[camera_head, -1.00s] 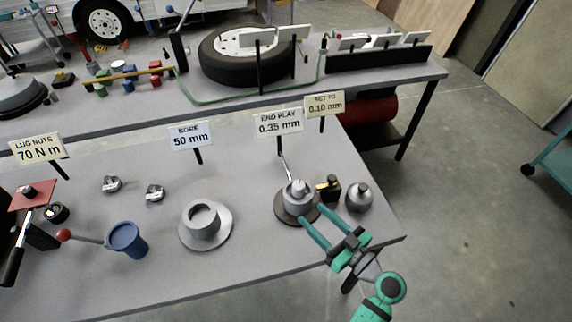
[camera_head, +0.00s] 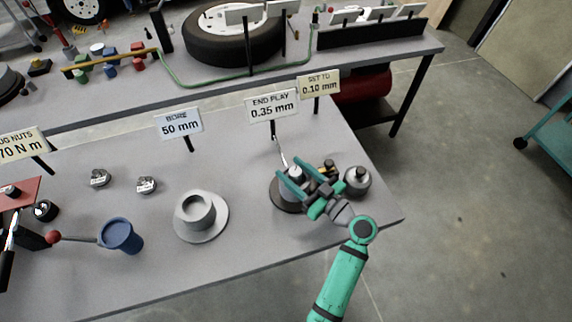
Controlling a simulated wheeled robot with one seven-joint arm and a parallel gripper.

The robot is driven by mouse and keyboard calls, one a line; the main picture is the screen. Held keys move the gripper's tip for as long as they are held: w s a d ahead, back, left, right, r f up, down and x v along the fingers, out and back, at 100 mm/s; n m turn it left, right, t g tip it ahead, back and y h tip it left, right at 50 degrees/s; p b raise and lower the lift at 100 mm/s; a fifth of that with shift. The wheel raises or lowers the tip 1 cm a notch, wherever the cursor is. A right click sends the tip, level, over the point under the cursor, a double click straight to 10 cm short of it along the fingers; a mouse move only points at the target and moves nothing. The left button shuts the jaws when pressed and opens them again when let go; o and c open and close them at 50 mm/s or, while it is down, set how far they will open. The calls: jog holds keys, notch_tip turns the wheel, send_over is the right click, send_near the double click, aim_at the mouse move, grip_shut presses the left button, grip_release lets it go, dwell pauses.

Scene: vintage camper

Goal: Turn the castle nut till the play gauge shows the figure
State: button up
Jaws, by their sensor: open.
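The hub with the castle nut (camera_head: 296,173) stands on a dark round base (camera_head: 276,199) near the right end of the grey bench. My gripper (camera_head: 287,176) is open, its two teal fingers reaching over the hub from the right, one on each side of the nut as seen here. Whether they touch it I cannot tell. The fingers hide much of the hub. A thin gauge arm (camera_head: 280,150) rises behind it. The end play sign (camera_head: 272,105) reads 0.35 mm. The set-to sign (camera_head: 319,84) reads 0.10 mm.
A grey round-topped part (camera_head: 357,181) stands close to the right of my gripper, with a small black and brass part (camera_head: 327,168) behind. A flanged grey ring (camera_head: 216,228) and a blue cup (camera_head: 122,236) stand to the left. The bench's front middle is clear.

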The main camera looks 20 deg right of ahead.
jog(key=shift+x, duration=1.45)
jog(key=shift+a, duration=0.1)
jog(key=c, duration=1)
jog(key=shift+s, duration=0.1)
jog(key=shift+c, duration=0.2)
jog(key=shift+h, duration=0.3)
